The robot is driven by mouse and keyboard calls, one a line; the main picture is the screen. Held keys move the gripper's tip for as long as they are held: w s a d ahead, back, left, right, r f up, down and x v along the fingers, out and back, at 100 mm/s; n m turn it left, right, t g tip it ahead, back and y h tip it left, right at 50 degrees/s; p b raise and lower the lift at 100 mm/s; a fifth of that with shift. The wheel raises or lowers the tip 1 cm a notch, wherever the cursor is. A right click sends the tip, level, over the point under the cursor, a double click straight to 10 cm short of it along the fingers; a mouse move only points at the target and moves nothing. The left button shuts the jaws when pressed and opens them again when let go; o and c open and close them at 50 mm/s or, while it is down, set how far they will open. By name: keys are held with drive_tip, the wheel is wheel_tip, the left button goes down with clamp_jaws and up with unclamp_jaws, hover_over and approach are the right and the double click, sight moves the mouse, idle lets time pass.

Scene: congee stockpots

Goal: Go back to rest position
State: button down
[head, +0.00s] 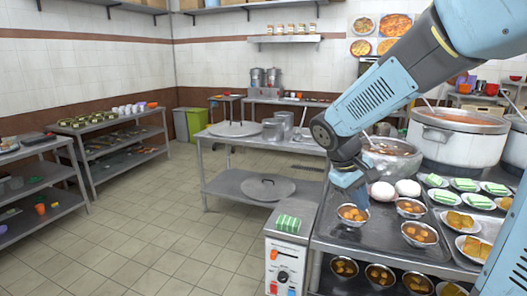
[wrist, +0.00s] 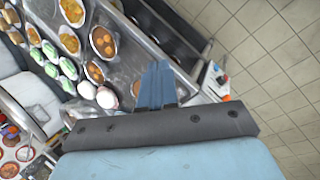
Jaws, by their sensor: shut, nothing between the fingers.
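My gripper (head: 351,186) hangs at the end of my blue arm over the left part of the metal counter (head: 322,236) in the head view. It points down, just above or behind a bowl of brown soup (head: 353,213); the exact gap cannot be told. In the wrist view my gripper's two blue fingers (wrist: 158,84) are together with nothing between them. A bowl partly hidden behind the fingers shows in that view.
Bowls, two white round items (head: 395,189) and plates of green and yellow food crowd the counter. Large stockpots (head: 457,139) stand behind. A white boxed appliance (head: 287,255) stands at the counter's left end. The tiled floor (head: 150,230) at left is clear.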

drive_tip(key=s+r+m+t+y, duration=0.2)
drive_tip(key=s+r, duration=0.2)
drive_tip(key=s, duration=0.3)
drive_tip(key=s+r+m+t+y, duration=0.3)
drive_tip(key=s+r, duration=0.1)
drive_tip(key=s, duration=0.3)
drive_tip(key=shift+a, duration=0.15)
